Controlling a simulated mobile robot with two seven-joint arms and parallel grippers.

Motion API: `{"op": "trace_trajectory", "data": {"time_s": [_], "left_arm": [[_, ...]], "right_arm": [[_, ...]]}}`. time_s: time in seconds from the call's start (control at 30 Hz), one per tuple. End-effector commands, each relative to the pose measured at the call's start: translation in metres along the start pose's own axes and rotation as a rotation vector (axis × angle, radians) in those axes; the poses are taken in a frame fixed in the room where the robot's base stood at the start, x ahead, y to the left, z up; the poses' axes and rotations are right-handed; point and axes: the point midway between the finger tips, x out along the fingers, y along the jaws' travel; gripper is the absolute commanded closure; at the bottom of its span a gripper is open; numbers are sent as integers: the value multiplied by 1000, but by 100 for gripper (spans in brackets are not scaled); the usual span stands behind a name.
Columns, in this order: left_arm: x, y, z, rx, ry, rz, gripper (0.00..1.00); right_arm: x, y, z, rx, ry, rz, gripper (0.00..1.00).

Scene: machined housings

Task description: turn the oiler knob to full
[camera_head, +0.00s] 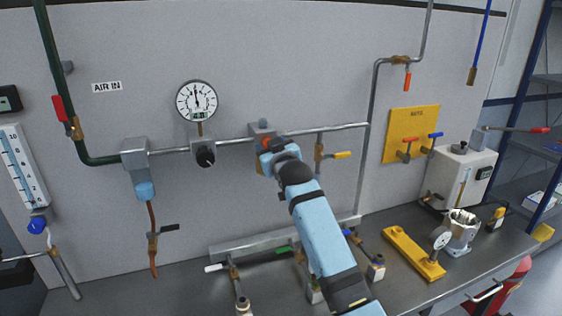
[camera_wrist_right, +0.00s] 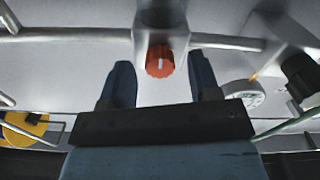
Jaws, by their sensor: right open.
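The oiler knob, an orange-red round knob with a pale mark (camera_wrist_right: 160,61), sits on a grey block on the pipe. In the right wrist view it shows just past and between the two fingertips of my right gripper (camera_wrist_right: 161,78), which is open. No finger visibly touches the knob. In the head view my right arm reaches up to the oiler block (camera_head: 262,129), and the gripper (camera_head: 268,158) largely covers the knob. My left gripper is not in view.
A pressure gauge (camera_head: 197,101) and a black knob (camera_head: 205,157) are left of the oiler. A yellow-handled valve (camera_head: 341,155) hangs close on the right. The yellow panel (camera_head: 411,133) is farther right. The bench below holds several valves and a yellow fixture (camera_head: 413,254).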

Motion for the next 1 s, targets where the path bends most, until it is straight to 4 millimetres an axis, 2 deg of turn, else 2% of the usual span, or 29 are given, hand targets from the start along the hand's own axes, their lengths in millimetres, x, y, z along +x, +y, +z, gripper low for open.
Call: {"op": "trace_trajectory", "data": {"time_s": [0.3, 0.5, 0.7, 1.0], "left_arm": [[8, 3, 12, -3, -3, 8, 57], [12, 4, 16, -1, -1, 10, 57], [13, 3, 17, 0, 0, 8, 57], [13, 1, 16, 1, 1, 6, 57]], "right_arm": [[-70, -1, 4, 1, 0, 0, 44], [-106, 0, 3, 1, 0, 0, 44], [-122, 0, 1, 1, -1, 0, 44], [-123, 0, 1, 1, -2, 0, 44]]}}
